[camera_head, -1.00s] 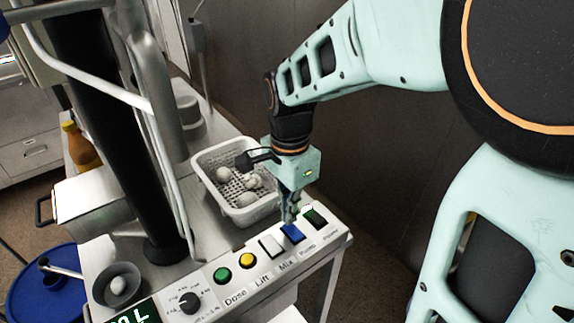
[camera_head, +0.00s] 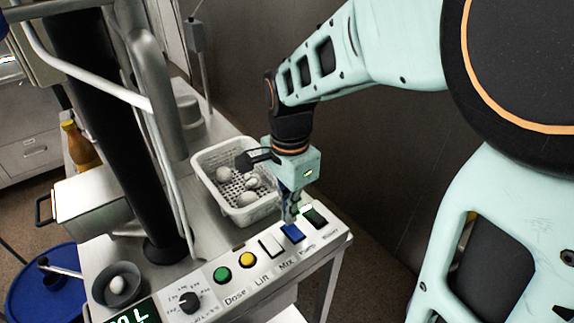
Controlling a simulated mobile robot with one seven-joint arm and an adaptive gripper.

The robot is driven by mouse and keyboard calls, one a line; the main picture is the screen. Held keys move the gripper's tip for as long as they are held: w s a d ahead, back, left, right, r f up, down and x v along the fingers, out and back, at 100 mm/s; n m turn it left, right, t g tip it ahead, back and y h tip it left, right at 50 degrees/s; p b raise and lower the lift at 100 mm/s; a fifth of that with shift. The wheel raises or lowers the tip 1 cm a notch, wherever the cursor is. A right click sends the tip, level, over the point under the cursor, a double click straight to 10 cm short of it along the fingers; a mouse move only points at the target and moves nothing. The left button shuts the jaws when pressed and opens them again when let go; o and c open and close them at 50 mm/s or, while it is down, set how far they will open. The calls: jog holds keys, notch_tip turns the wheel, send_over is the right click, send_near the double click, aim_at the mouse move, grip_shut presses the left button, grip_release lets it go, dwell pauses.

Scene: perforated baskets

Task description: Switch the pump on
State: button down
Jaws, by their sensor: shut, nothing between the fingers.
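The control panel (camera_head: 213,300) runs along the front edge of the bench. A blue rocker switch (camera_head: 292,232) sits on it, with a small label below that seems to read Pump. My gripper (camera_head: 291,217) is shut and empty, pointing down, with its tips at the upper edge of the blue switch. I cannot tell whether the tips touch it or which way the rocker is tilted. The fingers partly hide the far edge of the switch.
Yellow (camera_head: 247,260) and green (camera_head: 222,274) buttons and a black knob (camera_head: 190,301) lie farther left. A perforated basket (camera_head: 253,213) stands behind.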

aim_at(290, 226)
jog(key=shift+f+b, duration=0.75)
jog(key=shift+f, duration=0.3)
dwell(0.4)
jog(key=shift+r+p, duration=2.8)
jog(key=shift+r, duration=0.8)
jog(key=shift+d, duration=0.1)
